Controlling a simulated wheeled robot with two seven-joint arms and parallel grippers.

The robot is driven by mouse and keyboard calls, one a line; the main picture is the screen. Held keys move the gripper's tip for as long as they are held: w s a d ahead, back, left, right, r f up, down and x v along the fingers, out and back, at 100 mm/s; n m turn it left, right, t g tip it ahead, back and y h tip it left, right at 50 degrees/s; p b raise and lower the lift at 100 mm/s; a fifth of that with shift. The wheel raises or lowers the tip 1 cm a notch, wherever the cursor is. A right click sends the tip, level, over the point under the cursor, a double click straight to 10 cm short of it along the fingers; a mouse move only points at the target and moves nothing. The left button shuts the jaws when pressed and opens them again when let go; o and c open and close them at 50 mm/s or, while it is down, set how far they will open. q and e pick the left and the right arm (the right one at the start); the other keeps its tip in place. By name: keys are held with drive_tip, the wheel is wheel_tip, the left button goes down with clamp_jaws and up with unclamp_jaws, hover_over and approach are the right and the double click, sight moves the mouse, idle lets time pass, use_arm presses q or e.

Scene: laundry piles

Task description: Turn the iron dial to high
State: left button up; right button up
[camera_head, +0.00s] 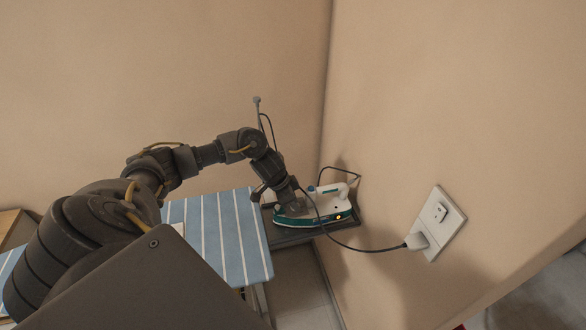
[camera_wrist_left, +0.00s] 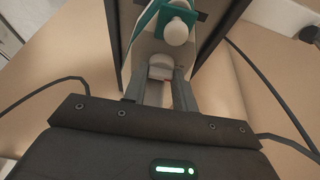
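The white and teal iron (camera_head: 341,206) sits on a dark rest at the end of the ironing board, with a small yellow light lit on its side. My left gripper (camera_head: 293,208) reaches down onto the iron's left part and hides some of it. In the left wrist view, the two fingers of my left gripper (camera_wrist_left: 160,82) stand on either side of a small pale round knob, which looks like the iron dial (camera_wrist_left: 160,66), and seem to touch it. A larger white rounded part of the iron (camera_wrist_left: 177,31) shows just beyond. The dial's marks cannot be read. My right gripper is not in view.
The blue and white striped ironing board (camera_head: 225,235) lies left of the iron. The iron's dark cord (camera_head: 362,250) runs to a plug (camera_head: 416,241) in the white wall socket (camera_head: 438,222). Beige walls stand close behind and to the right.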

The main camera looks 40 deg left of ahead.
use_arm(q)
drive_tip(key=c, duration=0.3)
drive_tip(key=m, duration=0.2)
drive_tip(key=m+h+b, duration=0.1)
drive_tip(key=shift+w+a+m+g, duration=0.15)
drive_tip(key=shift+w+m+g, duration=0.05)
drive_tip(key=shift+m+g, duration=0.2)
drive_tip(key=m+b, duration=0.1)
drive_tip(key=m, duration=0.1)
drive_tip(key=m+g, duration=0.1)
drive_tip(key=m, duration=0.1)
drive_tip(key=shift+w+m+g+h+b, duration=0.1)
drive_tip(key=shift+m+g+h+b, duration=0.2)
drive_tip(key=shift+h+b, duration=0.1)
drive_tip(key=shift+r+m+g, duration=0.1)
drive_tip(key=shift+m+g, duration=0.3)
drive_tip(key=shift+m, duration=0.5)
drive_tip(key=m+g, duration=0.1)
drive_tip(key=m, duration=0.3)
drive_tip(key=shift+w+g+p, duration=0.15)
drive_tip(key=shift+g+p, duration=0.25)
drive_tip(key=shift+m+g+y, duration=0.4)
drive_tip(key=shift+m+g, duration=0.3)
drive_tip(key=shift+m, duration=1.5)
